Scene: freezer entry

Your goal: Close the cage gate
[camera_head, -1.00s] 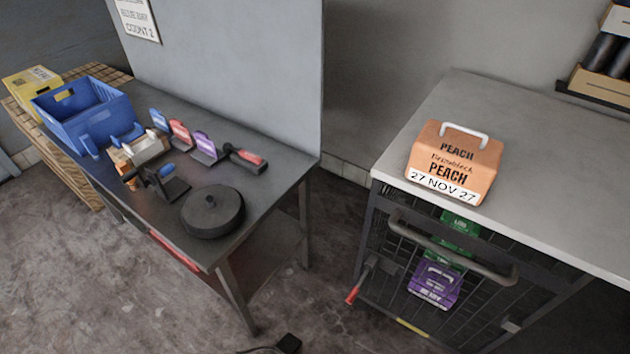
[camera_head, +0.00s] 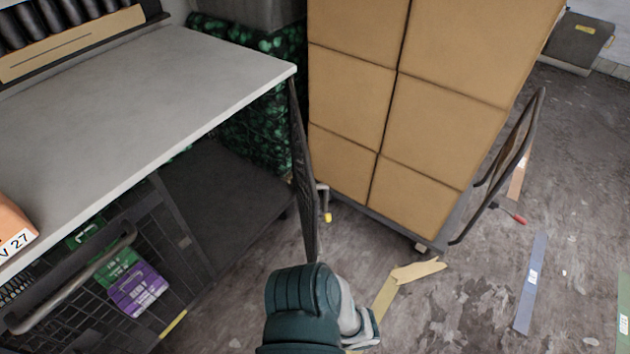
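The cage gate (camera_head: 303,170) is a dark mesh panel seen almost edge-on below the right corner of the grey counter. It stands swung outward, leaving the space under the counter open beside it. A small latch with a yellow tip (camera_head: 326,212) shows at its right side. A teal and grey part of one of my arms is at the bottom centre, in front of the gate's lower end in the picture. Whether it touches the gate cannot be told. I make out no gripper fingers of either hand.
The grey counter (camera_head: 150,85) fills the left, with a mesh front and a purple pack (camera_head: 137,290) behind it. A cart of stacked brown cartons (camera_head: 352,92) stands right of the gate, with its black side frame (camera_head: 510,150) further right. Coloured strips lie on the floor.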

